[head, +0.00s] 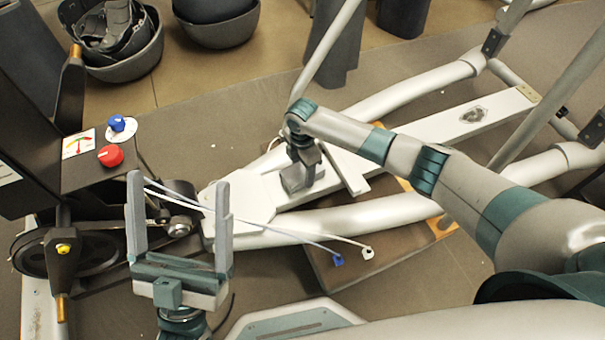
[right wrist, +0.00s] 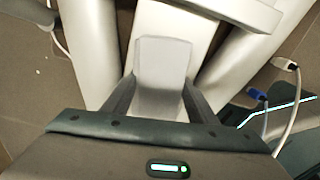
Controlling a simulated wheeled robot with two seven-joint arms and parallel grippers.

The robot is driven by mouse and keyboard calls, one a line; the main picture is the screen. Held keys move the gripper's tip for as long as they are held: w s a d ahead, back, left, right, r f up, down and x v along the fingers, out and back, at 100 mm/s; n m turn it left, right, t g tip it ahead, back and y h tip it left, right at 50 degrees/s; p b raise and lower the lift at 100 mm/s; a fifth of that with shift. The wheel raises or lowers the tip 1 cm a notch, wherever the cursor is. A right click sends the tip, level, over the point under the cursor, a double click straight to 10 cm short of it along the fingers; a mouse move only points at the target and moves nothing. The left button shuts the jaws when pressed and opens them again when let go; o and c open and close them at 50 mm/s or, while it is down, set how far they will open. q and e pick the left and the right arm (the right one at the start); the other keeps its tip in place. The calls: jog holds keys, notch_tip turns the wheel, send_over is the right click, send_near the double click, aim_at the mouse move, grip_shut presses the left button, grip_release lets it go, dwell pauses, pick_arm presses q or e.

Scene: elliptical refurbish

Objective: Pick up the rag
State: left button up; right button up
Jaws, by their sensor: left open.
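The rag (right wrist: 163,62) shows as a pale grey, flat, squared piece between the dark fingers of my right gripper (right wrist: 162,92) in the right wrist view. The fingers press against its two sides. In the head view my right gripper (head: 300,172) points down over the white frame of the machine, with a grey block shape at its tips; the rag's outline is hard to tell from the fingers there. My left gripper (head: 180,215) stands upright at the lower left, its two fingers wide apart and empty.
The white machine frame (head: 460,118) runs to the upper right. Red (head: 110,155) and blue (head: 117,123) knobs sit at left. Cables end in blue (head: 338,260) and white (head: 367,253) plugs. Dark bins (head: 130,62) stand at the back.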

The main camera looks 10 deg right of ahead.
aim_at(302, 170)
jog(key=shift+c, duration=1)
jog(key=shift+r, duration=0.15)
jog(key=shift+r, duration=0.25)
notch_tip(302, 170, up, 4)
jog(key=shift+f+p, duration=0.25)
jog(key=shift+p, duration=0.65)
jog(key=d+r, duration=0.1)
jog(key=d, duration=0.1)
jog(key=shift+w+d+r+p, duration=0.3)
jog(key=shift+w+d+r, duration=0.05)
jog(key=shift+w+d, duration=0.05)
pick_arm(q)
notch_tip(302, 170, down, 10)
jog(key=w+d+g+y+p, duration=0.1)
jog(key=w+d+g, duration=0.1)
jog(key=g, duration=0.4)
jog(key=shift+w+d+r+g, duration=0.15)
jog(key=shift+w+d+g, duration=0.15)
pick_arm(e)
jog(key=w+d+r, duration=0.2)
jog(key=d+r, duration=0.3)
jog(key=d, duration=0.3)
jog(key=shift+w+d, duration=0.15)
jog(key=shift+w, duration=0.2)
